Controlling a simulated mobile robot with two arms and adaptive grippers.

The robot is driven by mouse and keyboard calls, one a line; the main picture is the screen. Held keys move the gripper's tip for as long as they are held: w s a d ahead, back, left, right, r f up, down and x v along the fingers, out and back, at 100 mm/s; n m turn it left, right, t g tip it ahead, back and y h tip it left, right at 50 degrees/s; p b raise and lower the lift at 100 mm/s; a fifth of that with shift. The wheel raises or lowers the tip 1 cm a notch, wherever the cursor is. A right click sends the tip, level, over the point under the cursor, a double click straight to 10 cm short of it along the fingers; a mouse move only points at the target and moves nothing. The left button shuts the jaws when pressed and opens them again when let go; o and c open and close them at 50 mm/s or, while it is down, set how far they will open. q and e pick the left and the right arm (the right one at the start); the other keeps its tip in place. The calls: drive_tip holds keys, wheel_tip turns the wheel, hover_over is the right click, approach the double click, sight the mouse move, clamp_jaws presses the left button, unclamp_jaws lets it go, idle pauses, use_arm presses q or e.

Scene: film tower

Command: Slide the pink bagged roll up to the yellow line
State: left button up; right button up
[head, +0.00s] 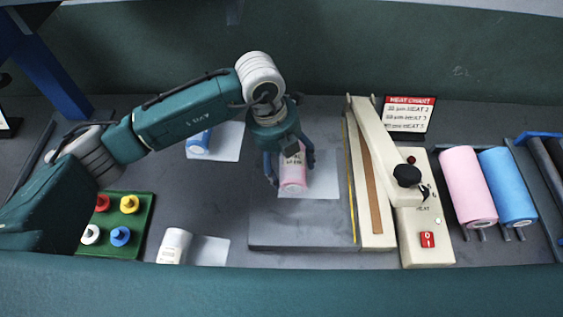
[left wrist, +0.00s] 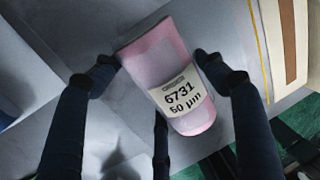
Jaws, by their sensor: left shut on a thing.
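The pink roll (head: 293,182) lies on a grey platform (head: 300,235) with its pale clear bag (head: 323,183) spread to the right. The yellow line (head: 350,190) runs along the platform's right side, beside the sealer. The bag's right edge is a little short of the line. The line also shows in the left wrist view (left wrist: 259,50). My right gripper is not in view.
A cream heat sealer (head: 410,215) with a raised arm and black knob stands right of the line. Behind it is a heat chart (head: 408,115). Blue (head: 199,142) and white (head: 174,246) bagged rolls lie left. A green peg board (head: 125,215) is at front left.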

sight(331, 168)
use_arm(q)
drive_tip(key=shift+s+d+f+b, duration=0.1)
drive_tip(key=shift+d+b, duration=1.55)
drive_tip(key=shift+d, duration=3.5)
drive_tip(key=shift+w+b, duration=0.35)
drive_tip(key=o, duration=1.5)
drive_tip(key=shift+w, duration=0.1)
drive_tip(key=r, duration=0.4)
drive_tip(key=a+r, duration=0.1)
drive_tip(key=r, duration=0.3)
drive_tip(key=a+r, duration=0.1)
drive_tip(key=r, duration=0.2)
drive_tip(key=shift+a+r, duration=0.15)
drive_tip(key=shift+r, duration=0.25)
